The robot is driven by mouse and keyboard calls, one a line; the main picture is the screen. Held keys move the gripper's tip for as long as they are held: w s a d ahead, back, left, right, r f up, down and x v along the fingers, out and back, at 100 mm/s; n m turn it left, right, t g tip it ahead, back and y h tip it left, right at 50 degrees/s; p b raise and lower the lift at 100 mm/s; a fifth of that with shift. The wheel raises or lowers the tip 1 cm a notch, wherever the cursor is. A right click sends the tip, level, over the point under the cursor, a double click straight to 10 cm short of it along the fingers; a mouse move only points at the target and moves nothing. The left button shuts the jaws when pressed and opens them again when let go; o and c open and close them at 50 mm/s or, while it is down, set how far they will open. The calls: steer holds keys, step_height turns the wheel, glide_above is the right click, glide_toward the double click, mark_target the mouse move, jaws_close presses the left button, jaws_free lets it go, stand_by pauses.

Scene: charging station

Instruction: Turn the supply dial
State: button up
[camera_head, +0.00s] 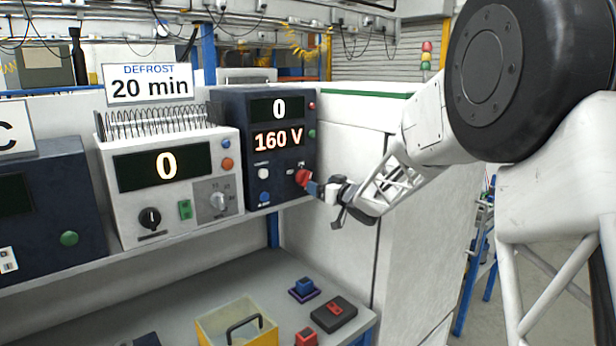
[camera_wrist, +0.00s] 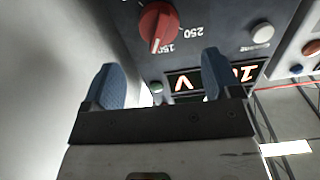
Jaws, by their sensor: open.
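The supply is a dark blue box (camera_head: 262,190) on the shelf, with displays reading 0 and 160 V. Its red dial (camera_head: 302,178) sits at the lower right of its front. In the wrist view the red dial (camera_wrist: 158,25) shows a white pointer line near the 150 mark; a 250 mark is beside it. My gripper (camera_head: 316,187) is right in front of the dial. In the wrist view the blue fingers of my gripper (camera_wrist: 160,62) are apart and empty, with the dial just beyond their tips, roughly centred between them. I see no clear contact.
A white defrost unit (camera_head: 165,190) with a dial and buttons stands left of the supply. White (camera_head: 263,173) and blue (camera_head: 264,197) buttons sit left of the dial. A yellow bin (camera_head: 210,327) and small blocks lie on the lower bench. A white cabinet (camera_head: 420,230) stands right.

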mark_target(309, 179)
steer(key=shift+w+a+r+n, duration=0.1)
steer(key=shift+r+n, duration=0.1)
steer(key=shift+n, duration=1)
steer(key=shift+w+a, duration=0.1)
steer(key=shift+x, duration=3.8)
steer(key=c, duration=0.9)
steer(key=shift+c, duration=0.2)
steer(key=shift+f+m, duration=0.1)
steer(key=shift+m, duration=0.3)
steer(key=shift+f+m, duration=0.1)
steer(key=shift+m, duration=2.5)
